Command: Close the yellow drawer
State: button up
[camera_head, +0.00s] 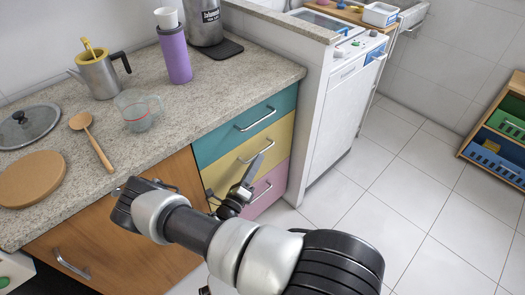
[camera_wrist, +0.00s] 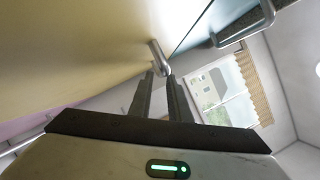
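The yellow drawer (camera_head: 224,172) is the middle one of three in the counter's front, between a teal drawer and a pink drawer. In the head view it looks nearly flush with them; a small gap is hard to judge. Its bar handle (camera_head: 252,152) faces the room. My gripper (camera_head: 258,164) is in front of the drawer, its fingertips at the handle. In the wrist view, the yellow front (camera_wrist: 85,55) fills the upper left, and the handle (camera_wrist: 158,55) ends right at the tips of my gripper (camera_wrist: 160,75). The fingers are close together with a narrow gap; whether they grip the handle is unclear.
The teal drawer (camera_head: 225,138) is above and the pink drawer (camera_head: 262,196) below, partly behind my arm. The countertop (camera_head: 220,90) holds a purple bottle (camera_head: 176,55), a glass jug (camera_head: 137,112) and a wooden spoon (camera_head: 92,140). The tiled floor (camera_head: 395,190) at right is clear.

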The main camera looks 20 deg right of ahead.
jog(key=v, duration=1.1)
